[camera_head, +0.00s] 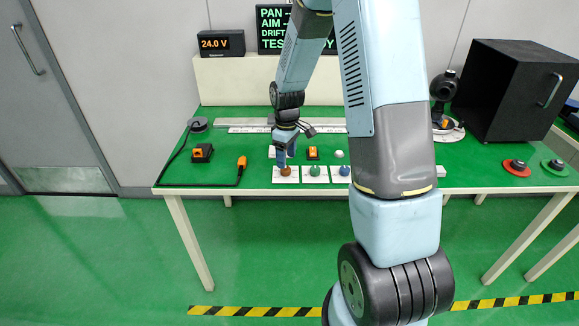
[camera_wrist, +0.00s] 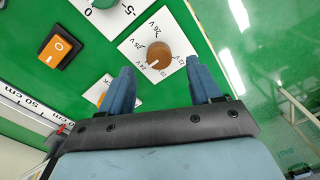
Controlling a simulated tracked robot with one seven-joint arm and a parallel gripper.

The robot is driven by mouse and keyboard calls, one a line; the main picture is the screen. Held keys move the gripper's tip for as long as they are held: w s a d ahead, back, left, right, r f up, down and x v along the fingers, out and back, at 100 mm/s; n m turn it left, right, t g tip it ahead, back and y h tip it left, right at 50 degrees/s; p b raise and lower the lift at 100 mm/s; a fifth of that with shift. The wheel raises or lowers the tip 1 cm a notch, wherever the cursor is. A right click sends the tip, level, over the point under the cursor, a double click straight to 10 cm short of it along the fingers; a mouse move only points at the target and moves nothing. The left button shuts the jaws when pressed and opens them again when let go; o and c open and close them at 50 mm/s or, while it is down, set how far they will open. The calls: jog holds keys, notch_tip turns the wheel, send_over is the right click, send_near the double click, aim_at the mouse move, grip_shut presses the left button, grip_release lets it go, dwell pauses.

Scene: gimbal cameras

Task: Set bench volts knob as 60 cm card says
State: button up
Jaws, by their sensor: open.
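The volts knob (camera_wrist: 159,53) is brown and round on a white plate (camera_wrist: 181,52) with volt marks around it, among them 24 V and 26 V. Its white pointer line is toward the mark that seems to read 24 V. In the head view the brown knob (camera_head: 286,171) is leftmost of the front row. My gripper (camera_wrist: 160,66) is open; its blue fingers appear on either side of the knob's near side, and contact cannot be told. The bench display (camera_head: 220,43) reads 24.0 V. A white rail (camera_wrist: 30,107) carries a 50 cm mark. I cannot make out a 60 cm card.
Green (camera_head: 314,171) and blue (camera_head: 345,171) knobs stand right of the brown one. An orange switch (camera_wrist: 58,46) is near. A black camera (camera_head: 444,86) and black box (camera_head: 515,90) stand at right. A black cable (camera_head: 183,150) lies at left. My arm hides part of the text board (camera_head: 270,28).

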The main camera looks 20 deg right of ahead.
aim_at(286, 169)
jog(key=shift+f, duration=2.4)
jog(key=shift+c, duration=0.2)
